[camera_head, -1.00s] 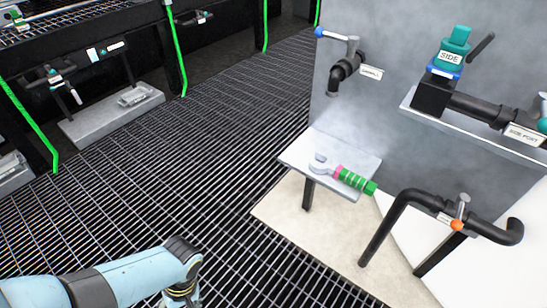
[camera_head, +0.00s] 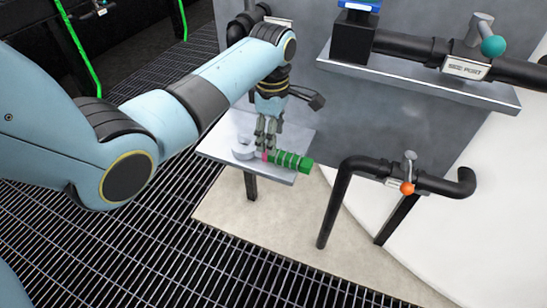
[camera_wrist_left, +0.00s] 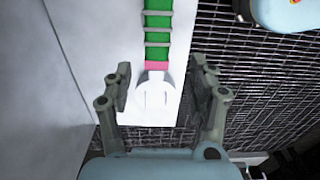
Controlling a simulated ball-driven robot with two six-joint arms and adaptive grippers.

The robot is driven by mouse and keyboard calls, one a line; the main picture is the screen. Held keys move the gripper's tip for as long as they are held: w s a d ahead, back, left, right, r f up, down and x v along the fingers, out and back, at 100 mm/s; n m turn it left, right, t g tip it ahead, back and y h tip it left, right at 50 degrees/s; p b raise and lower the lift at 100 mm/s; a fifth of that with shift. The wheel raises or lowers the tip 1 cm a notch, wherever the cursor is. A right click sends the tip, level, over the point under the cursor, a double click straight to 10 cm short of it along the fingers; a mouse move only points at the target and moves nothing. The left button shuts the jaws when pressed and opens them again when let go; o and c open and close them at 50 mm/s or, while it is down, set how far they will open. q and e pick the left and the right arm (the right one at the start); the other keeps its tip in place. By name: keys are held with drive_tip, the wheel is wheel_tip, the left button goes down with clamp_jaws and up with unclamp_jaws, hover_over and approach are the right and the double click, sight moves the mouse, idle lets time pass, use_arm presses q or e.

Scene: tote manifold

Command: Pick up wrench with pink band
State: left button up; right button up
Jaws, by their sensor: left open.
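The wrench lies on a small grey shelf (camera_head: 218,148). It has a green ribbed handle (camera_head: 290,161), a pink band and a pale grey head (camera_head: 243,149). In the left wrist view the pink band (camera_wrist_left: 157,65) and the head (camera_wrist_left: 154,95) show between the finger tips' sides, with the green handle (camera_wrist_left: 158,22) running away from me. My left gripper (camera_head: 268,146) is over the wrench near the band, pointing down. It is open, with one finger on each side of the wrench (camera_wrist_left: 161,78). Whether the fingers touch it cannot be told. My right gripper is not in view.
A grey wall panel (camera_head: 400,125) stands behind the shelf. A black pipe with an orange-knobbed valve (camera_head: 407,188) rises to the right. A higher ledge (camera_head: 430,85) carries a black pipe with a teal-knobbed valve (camera_head: 493,46). Dark grating (camera_head: 130,240) covers the floor at left.

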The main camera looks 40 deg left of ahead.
use_arm(q)
drive_tip(key=f+b, duration=0.1)
drive_tip(key=f, duration=0.3)
drive_tip(key=f+b, duration=0.1)
drive_tip(key=f, duration=0.1)
drive_tip(key=shift+w+a+b, duration=0.15)
drive_tip(key=shift+a+b, duration=0.1)
drive_tip(key=shift+b, duration=0.1)
drive_tip(key=shift+r, duration=0.2)
drive_tip(key=shift+c, duration=0.6)
clamp_jaws()
